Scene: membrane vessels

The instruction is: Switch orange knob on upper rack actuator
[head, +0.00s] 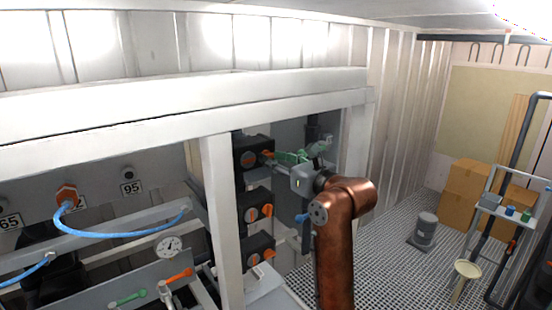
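The rack holds three dark box-shaped actuators, one above the other. The upper actuator (254,143) has an orange round knob (248,159) on its front face and an orange piece (267,154) at its right side. My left gripper (279,157) is at the right of the upper actuator, at about the height of its knob. Its greenish fingers point left toward the orange piece. The fingers are small and overlap the background, so I cannot tell if they touch it or how far they are apart. My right gripper is not in view.
The middle actuator (252,206) and lower actuator (256,249) sit below, with orange knobs. A white post (221,220) stands left of them. Open grating floor (390,265) lies right, with a grey canister (425,230).

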